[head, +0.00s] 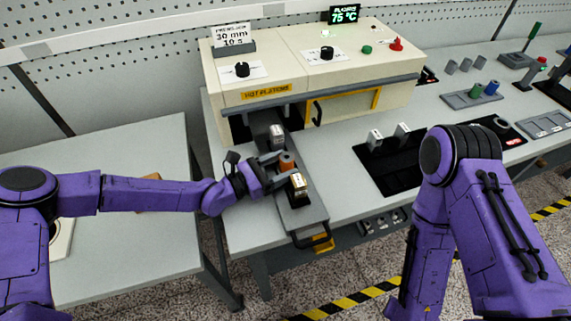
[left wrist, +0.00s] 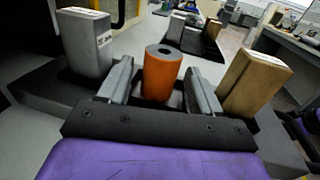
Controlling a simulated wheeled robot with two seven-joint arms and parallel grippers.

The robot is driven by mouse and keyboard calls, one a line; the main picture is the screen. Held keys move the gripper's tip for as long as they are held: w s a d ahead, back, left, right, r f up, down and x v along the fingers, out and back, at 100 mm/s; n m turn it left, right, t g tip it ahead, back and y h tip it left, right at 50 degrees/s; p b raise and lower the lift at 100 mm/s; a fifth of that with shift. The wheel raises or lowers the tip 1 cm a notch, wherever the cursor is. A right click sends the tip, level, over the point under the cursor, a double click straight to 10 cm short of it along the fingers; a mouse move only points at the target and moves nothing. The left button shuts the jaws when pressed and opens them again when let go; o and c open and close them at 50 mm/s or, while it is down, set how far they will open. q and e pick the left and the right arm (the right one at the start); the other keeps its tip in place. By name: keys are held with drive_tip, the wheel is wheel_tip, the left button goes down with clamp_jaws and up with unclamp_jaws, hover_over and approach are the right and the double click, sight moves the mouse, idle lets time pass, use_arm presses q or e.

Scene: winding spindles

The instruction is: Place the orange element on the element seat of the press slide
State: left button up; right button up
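The orange element (head: 286,162) is an upright cylinder with a hole in its top, on the dark press slide (head: 313,215) between a silver block (head: 277,136) and a tan-gold block (head: 298,185). My left gripper (head: 279,164) is at the slide, with its fingers on either side of the element. In the left wrist view the orange element (left wrist: 163,76) stands between the fingers, with a visible gap on both sides. The element's base and the seat under it are hidden. My right gripper is out of view.
The cream press (head: 290,70) with its hot-platens opening stands behind the slide. A black mat (head: 388,168) with several small blocks lies to the right. A grey tray (head: 470,97) with coloured cylinders is farther right. The left table (head: 130,240) is mostly clear.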

use_arm(q)
drive_tip(key=shift+r+p, duration=0.45)
drive_tip(key=shift+r, duration=0.05)
drive_tip(key=shift+a+r, duration=0.25)
drive_tip(key=shift+s+a+f+b, duration=0.2)
drive_tip(key=shift+s+a, duration=0.1)
drive_tip(key=shift+a, duration=0.15)
drive_tip(key=shift+s+a+f+b, duration=0.15)
drive_tip(key=shift+s+a+b, duration=0.1)
drive_tip(key=shift+a, duration=0.15)
drive_tip(key=b+v, duration=0.1)
drive_tip(key=v, duration=0.7)
drive_tip(key=shift+s+a+r+b, duration=0.1)
drive_tip(key=shift+a+r+b, duration=0.15)
drive_tip(key=shift+b, duration=0.1)
drive_tip(key=shift+s+a, duration=0.35)
